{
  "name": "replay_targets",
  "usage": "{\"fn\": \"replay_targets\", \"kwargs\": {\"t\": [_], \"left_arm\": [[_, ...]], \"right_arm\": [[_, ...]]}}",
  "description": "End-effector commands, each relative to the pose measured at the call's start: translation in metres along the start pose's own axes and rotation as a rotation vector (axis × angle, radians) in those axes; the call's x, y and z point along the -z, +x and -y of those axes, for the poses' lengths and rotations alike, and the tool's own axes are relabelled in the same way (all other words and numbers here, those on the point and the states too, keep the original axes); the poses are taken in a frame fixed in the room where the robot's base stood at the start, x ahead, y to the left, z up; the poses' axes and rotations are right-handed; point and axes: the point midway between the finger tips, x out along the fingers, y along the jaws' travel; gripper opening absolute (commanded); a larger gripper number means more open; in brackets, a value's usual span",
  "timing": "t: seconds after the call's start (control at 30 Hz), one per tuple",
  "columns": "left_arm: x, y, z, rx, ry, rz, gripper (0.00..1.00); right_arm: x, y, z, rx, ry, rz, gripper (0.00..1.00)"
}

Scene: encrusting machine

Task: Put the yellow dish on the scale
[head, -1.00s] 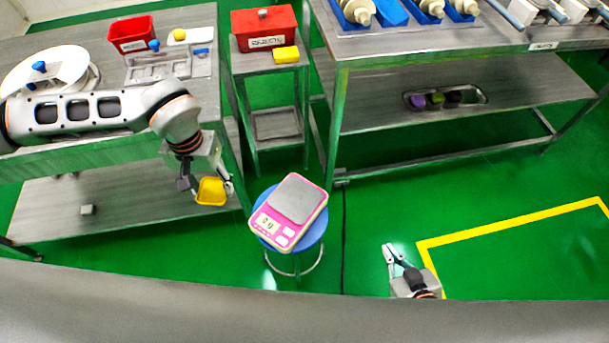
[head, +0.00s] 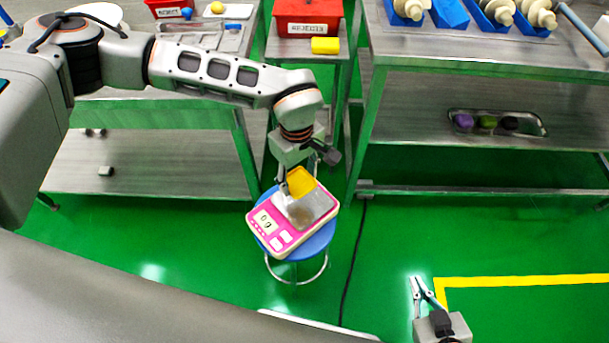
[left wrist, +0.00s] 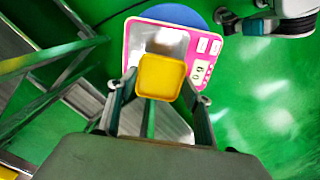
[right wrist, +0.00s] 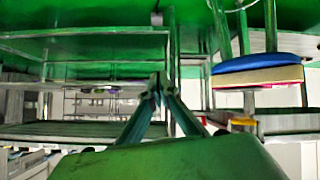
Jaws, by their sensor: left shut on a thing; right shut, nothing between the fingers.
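The yellow dish (head: 301,183) is held by my left gripper (head: 299,181) above the scale's plate, tilted in the head view. It also shows between the fingers in the left wrist view (left wrist: 161,77). The pink and white scale (head: 266,228) sits on a blue stool and reads 0 g; it is under the dish in the left wrist view (left wrist: 197,72). A shadow of the dish falls on its grey plate. My right gripper (head: 420,280) is shut and empty at the lower right, away from the scale; its fingertips meet in the right wrist view (right wrist: 158,80).
The blue stool (head: 320,244) stands on open green floor. Behind it is a small steel stand with a red box (head: 308,14) and a yellow block (head: 325,45). Steel tables flank it left and right. A dark cable (head: 354,260) runs along the floor.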

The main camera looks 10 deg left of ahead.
Motion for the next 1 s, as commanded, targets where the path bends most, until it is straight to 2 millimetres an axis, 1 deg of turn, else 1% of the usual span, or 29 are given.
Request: {"fn": "replay_targets", "kwargs": {"t": [0.03,0.17,0.27,0.53,0.8,1.0], "left_arm": [[-0.002,0.006,-0.004,0.003,-0.028,-0.001,0.31],[-0.003,0.009,-0.009,0.003,-0.070,-0.003,0.31],[-0.003,0.013,-0.009,0.003,-0.076,-0.003,0.31],[-0.004,0.038,-0.008,0.006,-0.073,-0.001,0.31],[-0.004,0.059,-0.008,0.005,-0.072,-0.001,0.31],[-0.003,0.065,-0.009,0.002,-0.072,-0.003,0.31]], "right_arm": [[-0.004,0.001,0.001,0.001,0.000,0.003,0.00],[-0.003,0.003,0.001,0.001,-0.002,0.000,0.00],[-0.003,0.003,0.001,0.002,-0.003,-0.001,0.00],[-0.010,0.004,0.008,0.017,0.000,0.003,0.00],[-0.005,0.006,0.014,0.028,0.002,-0.009,0.00],[0.002,0.010,0.011,0.025,0.000,-0.023,0.00]]}}
